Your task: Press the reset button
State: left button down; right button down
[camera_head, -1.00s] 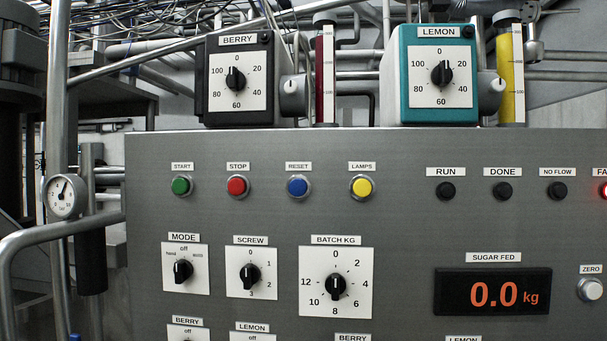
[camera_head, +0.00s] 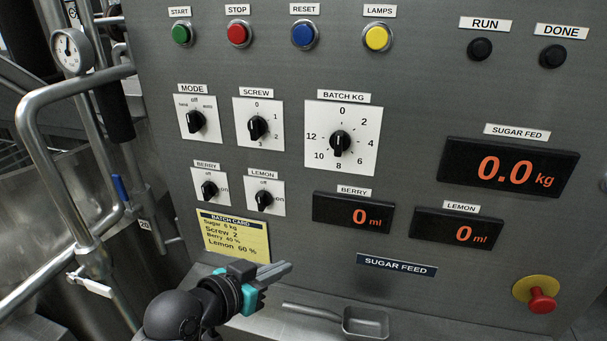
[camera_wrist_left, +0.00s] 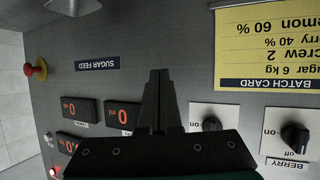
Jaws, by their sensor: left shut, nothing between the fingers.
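The blue reset button (camera_head: 304,33) sits under its RESET label at the top of the grey panel in the head view, between the red stop button (camera_head: 239,33) and the yellow lamps button (camera_head: 377,38). My left gripper (camera_head: 288,268) is low in the head view, below and apart from the button, in front of the panel's lower edge beside the batch card. Its fingers are shut and empty. In the left wrist view the shut fingers (camera_wrist_left: 160,75) point up the picture, with the panel upside down behind them. The reset button is not in the wrist view. My right gripper is not in view.
A yellow batch card (camera_head: 234,236) and a metal scoop (camera_head: 366,323) on the ledge are near my left gripper. A red emergency knob (camera_head: 542,300) sticks out at lower right. Curved pipes (camera_head: 40,150) run along the left. Dials and displays cover the mid panel.

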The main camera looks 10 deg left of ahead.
pick_arm(q)
jog(key=s+r+m+t+h, duration=0.1)
jog(key=r+m+t+h, duration=0.1)
jog(key=r, duration=1)
jog(key=s+d+r+m+t+h+p, duration=0.1)
jog(key=r+h, duration=0.3)
jog(key=r, duration=0.8)
jog(key=s+r+m+t+h, duration=0.2)
jog(key=r+m+t+h, duration=0.1)
jog(key=r, duration=0.9)
jog(key=shift+s+d+r+m+h+p, duration=0.15)
jog(key=shift+s+r+m+h+p, duration=0.05)
jog(key=shift+r+m+h+p, duration=0.25)
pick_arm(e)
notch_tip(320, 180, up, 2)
pick_arm(q)
jog(key=shift+f, duration=0.1)
jog(key=b, duration=0.1)
send_near(303, 35)
jog(key=shift+w+d+r, duration=0.45)
jog(key=shift+d+r, duration=0.1)
jog(key=shift+d, duration=0.25)
jog(key=shift+w+d+r, duration=0.45)
jog(key=shift+d+r, duration=0.15)
jog(key=shift+d, duration=0.15)
jog(key=shift+w+d+r, duration=0.45)
jog(key=shift+d+r, duration=0.1)
jog(key=shift+d, duration=0.25)
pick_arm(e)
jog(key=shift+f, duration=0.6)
